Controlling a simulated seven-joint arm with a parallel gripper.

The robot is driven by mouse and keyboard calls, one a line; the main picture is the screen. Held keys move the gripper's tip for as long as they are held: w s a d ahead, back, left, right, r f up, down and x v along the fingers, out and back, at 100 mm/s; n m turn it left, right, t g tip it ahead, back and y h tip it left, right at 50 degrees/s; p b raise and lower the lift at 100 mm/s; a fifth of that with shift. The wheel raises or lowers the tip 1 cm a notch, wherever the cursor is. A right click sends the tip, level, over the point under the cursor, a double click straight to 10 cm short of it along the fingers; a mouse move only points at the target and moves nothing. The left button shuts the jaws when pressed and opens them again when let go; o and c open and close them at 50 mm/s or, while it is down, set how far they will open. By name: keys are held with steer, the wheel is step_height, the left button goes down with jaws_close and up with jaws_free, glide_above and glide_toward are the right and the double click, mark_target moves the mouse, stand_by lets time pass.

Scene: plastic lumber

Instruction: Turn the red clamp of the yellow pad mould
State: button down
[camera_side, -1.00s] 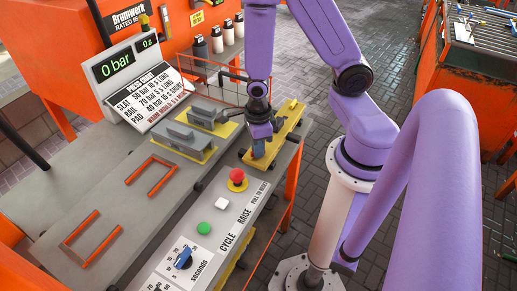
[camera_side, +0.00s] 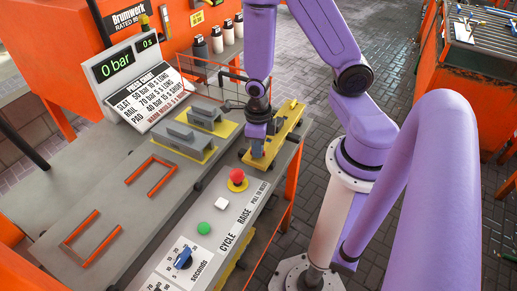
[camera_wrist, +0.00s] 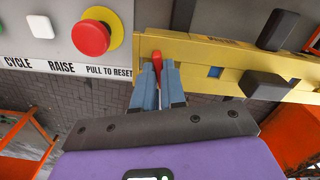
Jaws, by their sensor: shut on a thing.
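The yellow mould (camera_side: 290,118) lies along the right edge of the bench in the side view. It also fills the upper right of the wrist view (camera_wrist: 215,55), with dark blocks on it. The red clamp (camera_wrist: 157,56) stands at the mould's left end in the wrist view, a short upright lever. My gripper (camera_wrist: 158,80) points at this end, its blue-grey fingers shut on the clamp. In the side view my gripper (camera_side: 257,147) is over the mould's near end and hides the clamp.
A red stop button (camera_side: 237,176), a white button (camera_side: 221,204) and a green button (camera_side: 204,228) stand close by on the panel. Two grey-topped yellow moulds (camera_side: 184,142) lie left of the gripper. The display (camera_side: 115,65) reads 0 bar.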

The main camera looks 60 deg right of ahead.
steer(key=m, duration=0.3)
steer(key=shift+f+m, duration=0.1)
steer(key=shift+m, duration=0.3)
steer(key=c, duration=1.1)
jaws_free()
steer(key=shift+o, duration=0.2)
steer(key=shift+w, duration=0.1)
